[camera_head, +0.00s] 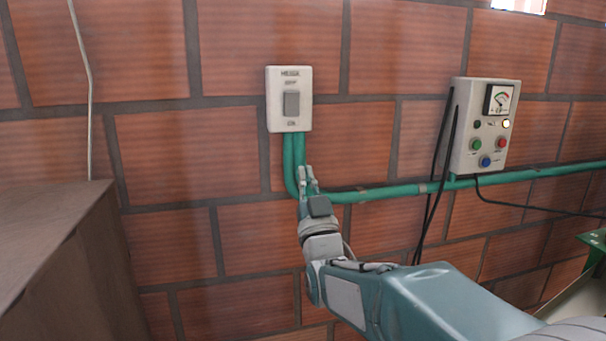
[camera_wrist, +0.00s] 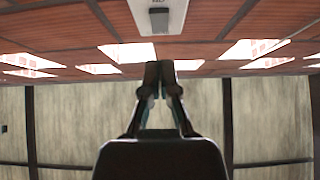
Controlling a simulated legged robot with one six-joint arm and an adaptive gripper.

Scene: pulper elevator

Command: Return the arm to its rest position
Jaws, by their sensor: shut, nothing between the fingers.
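My gripper (camera_head: 307,181) is shut and empty in the head view, at the end of my arm, which reaches up from the lower right. Its fingertips are just below the white switch box (camera_head: 289,122) on the brick wall, in front of the green conduit. I cannot tell whether they touch the conduit. In the wrist view my gripper's fingers (camera_wrist: 160,68) meet at the tips, with nothing between them. The lower part of the switch box (camera_wrist: 143,14) shows at the top of that view, with its grey rocker just beyond the fingertips.
A control box (camera_head: 487,127) with a gauge, buttons and a lit lamp hangs at right. Black cables (camera_head: 437,185) hang beside it. A green conduit (camera_head: 400,189) runs along the wall. A brown cabinet (camera_head: 60,260) stands at left. Green machinery (camera_head: 594,240) shows at the right edge.

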